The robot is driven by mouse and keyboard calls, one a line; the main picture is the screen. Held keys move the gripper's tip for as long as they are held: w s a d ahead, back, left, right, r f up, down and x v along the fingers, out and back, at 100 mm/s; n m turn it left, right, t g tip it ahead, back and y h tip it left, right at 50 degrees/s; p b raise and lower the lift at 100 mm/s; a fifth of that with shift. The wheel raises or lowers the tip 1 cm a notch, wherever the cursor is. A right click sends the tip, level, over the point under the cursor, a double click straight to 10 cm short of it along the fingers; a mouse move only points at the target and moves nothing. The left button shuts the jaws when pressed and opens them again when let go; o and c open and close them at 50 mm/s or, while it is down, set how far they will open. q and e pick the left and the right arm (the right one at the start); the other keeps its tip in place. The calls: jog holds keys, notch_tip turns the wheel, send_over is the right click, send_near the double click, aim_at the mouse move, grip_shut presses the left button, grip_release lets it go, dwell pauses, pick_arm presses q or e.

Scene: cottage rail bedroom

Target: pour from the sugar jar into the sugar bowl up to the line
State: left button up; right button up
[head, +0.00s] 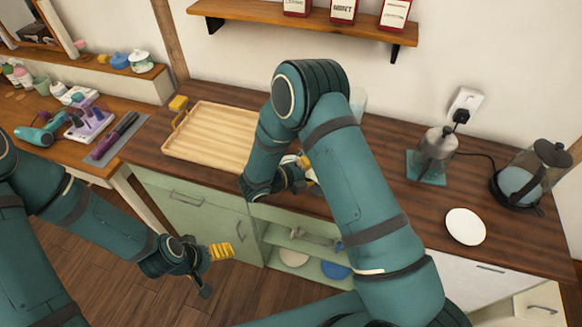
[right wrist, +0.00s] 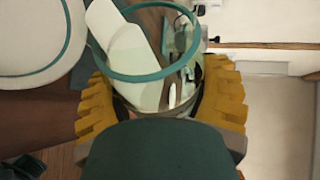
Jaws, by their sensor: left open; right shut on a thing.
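My right gripper (right wrist: 165,105) is shut on a clear jar with a teal rim (right wrist: 150,78), which I take to be the sugar jar. Pale white shapes show in and through its glass; I cannot tell its fill level. A round white thing with a teal line (right wrist: 35,38), perhaps the sugar bowl, is cut off at the left of the right wrist view, beside and apart from the jar. In the head view my right arm hides most of the jar and this round thing. My left gripper (head: 213,253) is open and empty, in front of the cabinet.
A wooden tray (head: 212,153) lies on the counter left of my right arm. To the right are a metal pot on a teal mat (head: 427,180), a white disc (head: 465,226) and a glass kettle (head: 522,180) with a cord. A shelf (head: 300,22) with tins hangs above.

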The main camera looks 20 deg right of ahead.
jog(key=shift+s+d+f+m+y+b, duration=0.15)
jog(key=shift+s+d+f+m+b, duration=0.15)
jog(key=shift+f, duration=0.25)
jog(key=shift+s+d+f+m+y+b, duration=0.2)
jog(key=shift+f+m, duration=0.1)
jog(key=shift+f, duration=0.2)
jog(key=shift+s+d+f+t, duration=0.1)
jog(key=shift+s+t, duration=0.05)
jog(key=shift+t, duration=0.15)
jog(key=shift+y, duration=0.25)
jog(key=shift+f+m+b, duration=0.25)
jog(key=shift+m+b, duration=0.25)
jog(key=shift+b, duration=0.05)
jog(key=shift+a+f+m+t+y+b, duration=0.2)
jog(key=shift+f+m+t+y+b, duration=0.1)
jog(key=shift+b, duration=0.15)
notch_tip(320, 180, up, 4)
jog(key=shift+f+m+p, duration=0.1)
jog(key=shift+m+p, duration=0.3)
jog(key=shift+p, duration=0.8)
jog(key=shift+r+t, duration=0.3)
pick_arm(q)
notch_tip(320, 180, down, 2)
jog(key=shift+d, duration=0.1)
pick_arm(e)
jog(key=shift+w+r, duration=0.1)
jog(key=shift+w, duration=0.1)
